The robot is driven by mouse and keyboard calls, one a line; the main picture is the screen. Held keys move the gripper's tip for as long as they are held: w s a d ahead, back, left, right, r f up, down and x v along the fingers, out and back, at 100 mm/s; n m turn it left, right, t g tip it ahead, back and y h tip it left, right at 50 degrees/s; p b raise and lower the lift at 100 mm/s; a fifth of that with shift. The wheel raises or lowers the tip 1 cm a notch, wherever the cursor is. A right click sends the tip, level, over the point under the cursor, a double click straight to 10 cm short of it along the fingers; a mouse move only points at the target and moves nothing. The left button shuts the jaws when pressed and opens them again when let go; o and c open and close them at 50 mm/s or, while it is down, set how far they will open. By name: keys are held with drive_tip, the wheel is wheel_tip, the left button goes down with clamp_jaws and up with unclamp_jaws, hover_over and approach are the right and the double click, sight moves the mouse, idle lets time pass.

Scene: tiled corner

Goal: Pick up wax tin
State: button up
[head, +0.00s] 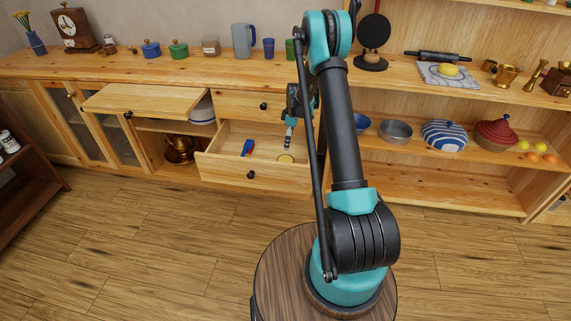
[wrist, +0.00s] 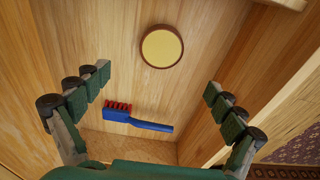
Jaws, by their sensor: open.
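The wax tin, a round tin with a dark rim and a yellow top, lies flat on the floor of the open drawer. In the wrist view the wax tin (wrist: 162,47) is at the upper middle, ahead of and between the fingers. In the head view my gripper (head: 289,124) hangs over the drawer, partly hidden by my arm.
The open drawer (head: 238,168) has wooden walls close on both sides. A blue brush with red bristles (wrist: 137,118) lies in it near the tin. An upper cabinet flap (head: 145,101) stands out to the left. The worktop above holds pots, a jug (head: 242,41) and cups.

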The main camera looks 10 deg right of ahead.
sight(286, 160)
drive_tip(key=f, duration=0.4)
drive_tip(key=a+f, duration=0.1)
drive_tip(key=f, duration=0.7)
drive_tip(key=shift+w+a, duration=0.1)
drive_tip(key=shift+a, duration=0.1)
drive_tip(key=shift+c, duration=0.6)
drive_tip(key=c, duration=1.2)
drive_tip(key=shift+c, duration=0.2)
drive_tip(key=shift+r, duration=0.1)
